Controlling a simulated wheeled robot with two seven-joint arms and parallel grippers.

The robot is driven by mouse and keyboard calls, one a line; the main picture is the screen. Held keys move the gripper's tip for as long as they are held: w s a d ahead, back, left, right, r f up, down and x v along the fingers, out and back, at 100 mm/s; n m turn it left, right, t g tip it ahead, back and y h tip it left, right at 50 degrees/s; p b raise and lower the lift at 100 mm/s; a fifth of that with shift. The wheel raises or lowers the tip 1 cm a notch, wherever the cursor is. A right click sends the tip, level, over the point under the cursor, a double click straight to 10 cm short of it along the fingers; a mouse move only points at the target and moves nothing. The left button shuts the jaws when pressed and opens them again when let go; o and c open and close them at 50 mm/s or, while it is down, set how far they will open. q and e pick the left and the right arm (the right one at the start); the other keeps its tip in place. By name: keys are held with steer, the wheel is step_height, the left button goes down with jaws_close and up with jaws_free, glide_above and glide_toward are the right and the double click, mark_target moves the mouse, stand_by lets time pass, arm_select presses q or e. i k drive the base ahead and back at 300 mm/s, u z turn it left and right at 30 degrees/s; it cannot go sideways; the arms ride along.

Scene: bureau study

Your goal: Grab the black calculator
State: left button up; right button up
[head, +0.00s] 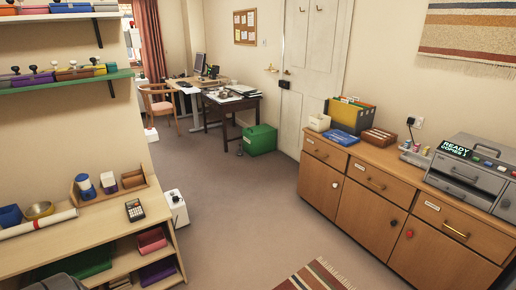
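The black calculator (135,211) lies on top of a light wooden shelf unit (95,222) at the left of the head view. It is near the right end of the top, close to the edge, with its keys facing up. It looks uncovered. Neither of my grippers can be made out in this view, so I cannot tell how far they are from the calculator.
Behind the calculator stands a wooden organizer (112,190) with small containers. A white box (176,207) stands beside the unit. The carpet (235,215) towards the wooden cabinet (375,205) is open.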

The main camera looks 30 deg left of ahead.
mark_target(134, 214)
steer(key=u, duration=0.05)
steer(key=i, duration=1.65)
steer(key=u, duration=1)
steer(key=i, duration=0.9)
steer(key=u, duration=0.75)
